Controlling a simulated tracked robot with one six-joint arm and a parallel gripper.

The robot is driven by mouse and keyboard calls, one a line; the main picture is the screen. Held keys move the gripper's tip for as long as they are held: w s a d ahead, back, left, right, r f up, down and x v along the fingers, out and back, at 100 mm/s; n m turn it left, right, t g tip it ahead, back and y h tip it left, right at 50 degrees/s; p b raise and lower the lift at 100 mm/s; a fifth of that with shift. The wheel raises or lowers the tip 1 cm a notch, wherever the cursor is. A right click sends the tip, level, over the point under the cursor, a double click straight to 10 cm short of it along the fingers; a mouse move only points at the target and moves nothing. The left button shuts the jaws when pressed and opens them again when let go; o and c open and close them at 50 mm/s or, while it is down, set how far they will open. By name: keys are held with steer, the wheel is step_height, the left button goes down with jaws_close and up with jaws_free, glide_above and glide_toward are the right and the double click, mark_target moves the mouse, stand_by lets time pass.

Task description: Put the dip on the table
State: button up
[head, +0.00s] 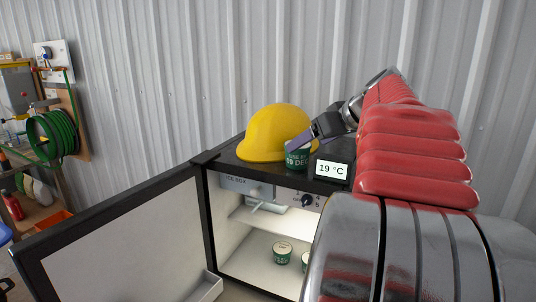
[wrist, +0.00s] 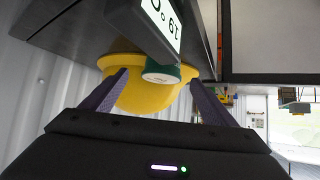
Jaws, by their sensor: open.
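A green tub with a white "USE BY 09 DEC" label (head: 297,158) stands on top of the small fridge, in front of a yellow hard hat. Inside the fridge (head: 208,240), a green tub with a pale lid (head: 283,253) stands on the floor. A second green tub (head: 305,262) beside it is partly hidden by my arm. Which tub is the dip I cannot tell. My gripper (head: 303,138) is open and empty at the upper tub. In the wrist view, that tub (wrist: 165,73) shows between the fingertips, nearer the right one. Contact is unclear.
The yellow hard hat (head: 272,132) is close behind the upper tub. A 19 °C display (head: 332,170) stands at the fridge top's front edge. The fridge door (head: 120,245) hangs open to the left. A green hose reel (head: 52,134) is at far left. No table is clearly identifiable.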

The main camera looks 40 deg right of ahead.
steer(key=shift+x, duration=1.1)
steer(key=shift+w+f, duration=0.1)
steer(key=shift+x, duration=2.45)
steer(key=shift+a, duration=0.2)
steer(key=shift+c, duration=0.5)
steer(key=c, duration=1.2)
steer(key=shift+c, duration=0.2)
step_height(320, 180, up, 10)
steer(key=shift+r, duration=0.1)
